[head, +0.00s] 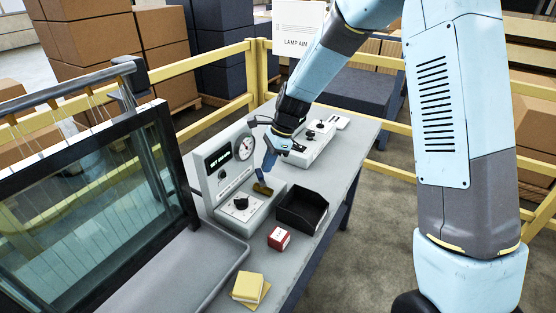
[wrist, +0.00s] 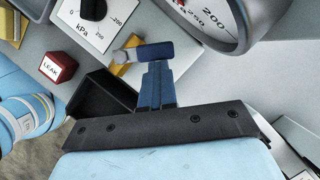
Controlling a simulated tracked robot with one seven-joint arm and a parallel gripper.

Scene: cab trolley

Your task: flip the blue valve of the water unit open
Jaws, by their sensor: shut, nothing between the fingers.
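The water unit (head: 205,172) is a pale box with a round gauge and a dark display, standing on the grey bench. Its valve has a brass body (head: 264,188) at the right side and a blue handle (head: 259,174) that rises from it. In the wrist view the blue handle (wrist: 152,51) points right from the brass body (wrist: 121,68). My gripper (head: 268,165) is shut and empty, just beside the handle. In the wrist view its blue fingertips (wrist: 157,68) meet the handle's edge; I cannot tell whether they touch.
A black open bin (head: 302,210) stands right of the valve, under my gripper in the wrist view. A red box (head: 278,238) and yellow pads (head: 250,288) lie nearer. Another pale unit (head: 318,143) stands behind my gripper. A glass panel (head: 90,210) rises at left.

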